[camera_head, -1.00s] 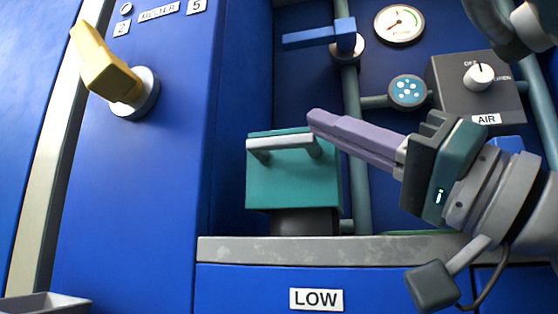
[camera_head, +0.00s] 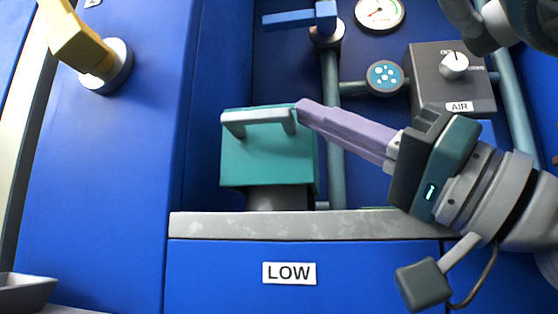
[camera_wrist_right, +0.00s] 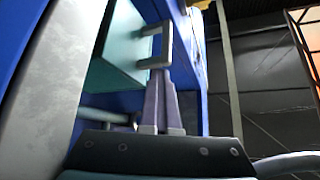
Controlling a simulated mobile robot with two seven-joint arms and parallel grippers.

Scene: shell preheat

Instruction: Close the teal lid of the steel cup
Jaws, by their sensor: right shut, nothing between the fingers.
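The teal lid (camera_head: 265,160) is a block with a grey bar handle (camera_head: 258,117) along its upper front. It sits above a dark grey cylinder (camera_head: 279,198), seemingly the cup, on a grey ledge. Most of the cup is hidden by the lid. My right gripper (camera_head: 302,108) comes in from the right with its long purple fingers together and empty. Its tips are at the right end of the handle; I cannot tell whether they touch. In the right wrist view the fingers (camera_wrist_right: 160,80) point at the near end of the handle (camera_wrist_right: 165,45), beside the teal lid (camera_wrist_right: 122,45). My left gripper is not in view.
The grey ledge (camera_head: 230,225) runs under the cup, with a LOW label (camera_head: 289,273) below. Behind are a vertical pipe (camera_head: 333,150), a blue valve handle (camera_head: 300,18), a gauge (camera_head: 380,12) and the AIR box (camera_head: 452,85). A yellow handle (camera_head: 78,40) is at left.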

